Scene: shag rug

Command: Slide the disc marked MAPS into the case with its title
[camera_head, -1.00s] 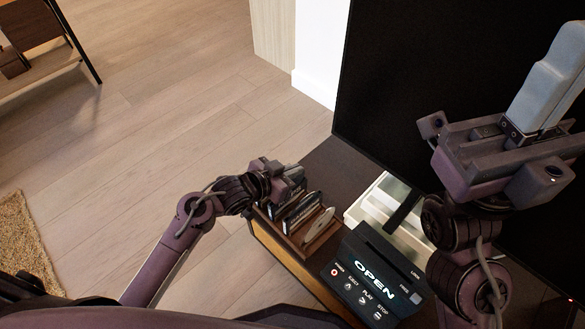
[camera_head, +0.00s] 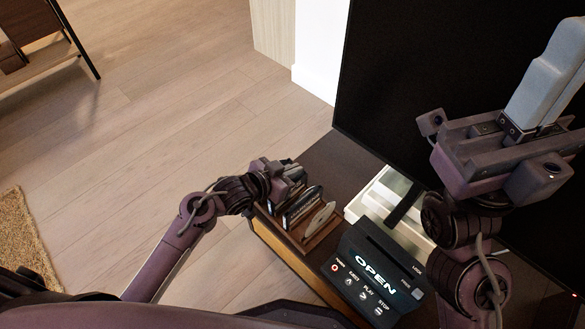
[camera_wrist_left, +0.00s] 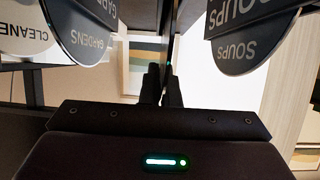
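My left gripper (camera_head: 290,173) is low at the far end of a wooden rack (camera_head: 322,236) that holds dark flat pieces (camera_head: 300,207) and a pale disc (camera_head: 320,219). In the left wrist view its fingers (camera_wrist_left: 163,88) are close together on a thin flat thing (camera_wrist_left: 169,38) seen edge-on, whose label is hidden. A dark rounded piece marked GARDENS (camera_wrist_left: 82,38) is left of it and one marked SOUPS (camera_wrist_left: 240,52) is right of it. A pale disc starting CLEANE (camera_wrist_left: 25,38) is farther left. No MAPS lettering is readable. My right gripper (camera_head: 545,80) is raised at the right; its finger gap is unclear.
A black player (camera_head: 380,275) showing OPEN stands right of the rack on a dark cabinet (camera_head: 335,165). A white box (camera_head: 372,203) is behind it. A large black screen (camera_head: 400,80) rises at the back. Wooden floor is free at the left.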

